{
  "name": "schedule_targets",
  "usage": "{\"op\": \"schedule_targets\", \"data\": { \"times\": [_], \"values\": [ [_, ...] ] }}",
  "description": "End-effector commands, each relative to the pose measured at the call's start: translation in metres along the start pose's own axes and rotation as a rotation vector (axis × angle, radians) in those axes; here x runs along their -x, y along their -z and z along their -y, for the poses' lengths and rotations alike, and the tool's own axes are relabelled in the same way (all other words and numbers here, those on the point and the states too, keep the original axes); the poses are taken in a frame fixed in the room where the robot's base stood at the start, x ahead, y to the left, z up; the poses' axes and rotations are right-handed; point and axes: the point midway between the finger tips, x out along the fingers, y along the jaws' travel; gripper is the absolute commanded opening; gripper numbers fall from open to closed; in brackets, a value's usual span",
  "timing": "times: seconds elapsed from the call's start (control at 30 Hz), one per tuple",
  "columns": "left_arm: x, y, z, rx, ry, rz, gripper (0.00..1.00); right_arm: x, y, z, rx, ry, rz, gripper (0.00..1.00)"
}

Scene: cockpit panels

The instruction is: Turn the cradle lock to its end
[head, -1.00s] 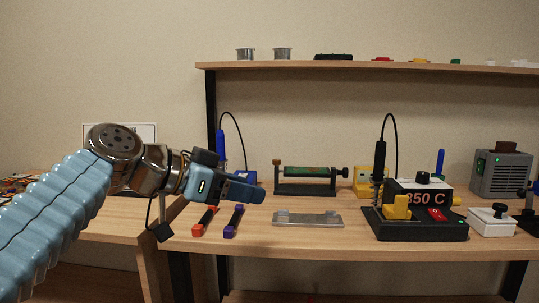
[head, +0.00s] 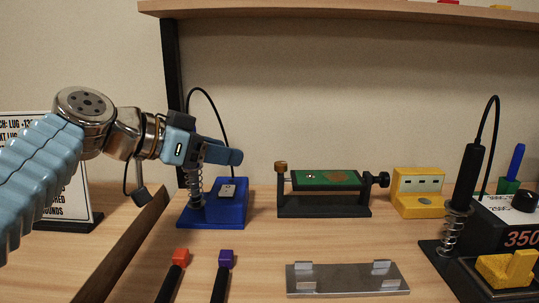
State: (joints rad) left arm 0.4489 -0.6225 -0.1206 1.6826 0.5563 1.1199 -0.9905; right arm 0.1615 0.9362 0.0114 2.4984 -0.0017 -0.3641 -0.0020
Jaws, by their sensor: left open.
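The board cradle (head: 320,210) is a dark stand on the bench, holding a green circuit board (head: 327,179) between two posts. A brown knob (head: 281,168) tops its left post and a black knob (head: 378,179) sticks out at its right end. I cannot tell which knob is the lock. My left gripper (head: 238,157) is open and empty, left of the cradle and apart from it, in front of the cable and above a blue base. One finger largely hides the other. My right gripper is not in view.
A blue stand (head: 222,212) with a spring holder is below my left gripper. A yellow block (head: 418,195) stands right of the cradle, and a black soldering station (head: 500,215) further right. A metal plate (head: 345,283) and two dark-handled tools (head: 222,282) lie in front.

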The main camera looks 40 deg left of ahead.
Motion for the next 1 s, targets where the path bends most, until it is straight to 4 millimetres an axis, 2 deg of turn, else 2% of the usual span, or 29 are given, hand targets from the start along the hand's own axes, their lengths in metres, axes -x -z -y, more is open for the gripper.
{"op": "schedule_targets", "data": {
  "times": [0.17, 0.4, 0.6, 0.8, 1.0],
  "values": [
    [-0.029, -0.001, 0.0, 0.002, -0.001, 0.004, 0.54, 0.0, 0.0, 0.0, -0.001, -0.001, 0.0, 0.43],
    [-0.085, -0.001, 0.0, 0.003, -0.001, 0.004, 0.54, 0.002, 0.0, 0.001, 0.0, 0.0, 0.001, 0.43],
    [-0.119, 0.0, 0.001, 0.001, 0.0, 0.003, 0.54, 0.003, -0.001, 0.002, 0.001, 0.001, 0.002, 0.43],
    [-0.133, 0.0, 0.0, 0.001, 0.0, 0.001, 0.54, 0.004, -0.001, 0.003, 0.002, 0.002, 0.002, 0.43],
    [-0.134, 0.0, 0.0, 0.0, 0.0, 0.0, 0.54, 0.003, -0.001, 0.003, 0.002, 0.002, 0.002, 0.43]
  ]
}}
